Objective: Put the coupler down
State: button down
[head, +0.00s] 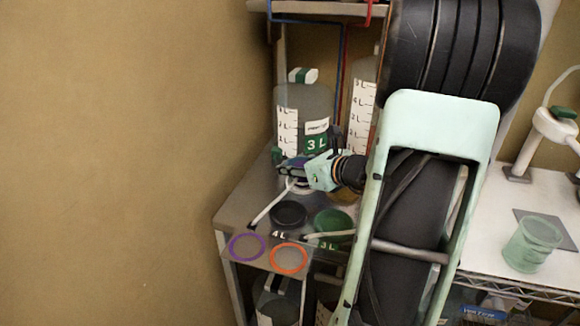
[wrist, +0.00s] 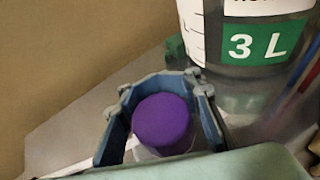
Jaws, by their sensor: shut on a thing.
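The coupler (wrist: 163,122) has a round purple top and a pale body below it. In the wrist view it sits between the two blue-grey fingers of my gripper (wrist: 163,105), which is shut on it. In the head view my gripper (head: 293,168) is above the back part of the grey bench, in front of the 3 L bottle. A pale tube (head: 268,206) runs from below the gripper down toward the front. A purple ring (head: 233,253) and an orange ring (head: 274,266) are marked at the bench's front edge. The coupler's lower end is hidden.
A large bottle with a 3 L label (head: 316,144) stands close behind the gripper, another bottle (head: 364,105) beside it. A black round (head: 288,214) and a green round (head: 333,221) lie in the bench top. A second pale tube (head: 325,236) lies near the orange ring.

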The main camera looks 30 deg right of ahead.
jog(key=shift+f, duration=0.15)
jog(key=c, duration=1.4)
grip_release()
jog(key=shift+r, duration=0.35)
jog(key=p+v, duration=0.1)
jog(key=v, duration=0.6)
jog(key=shift+s, duration=0.2)
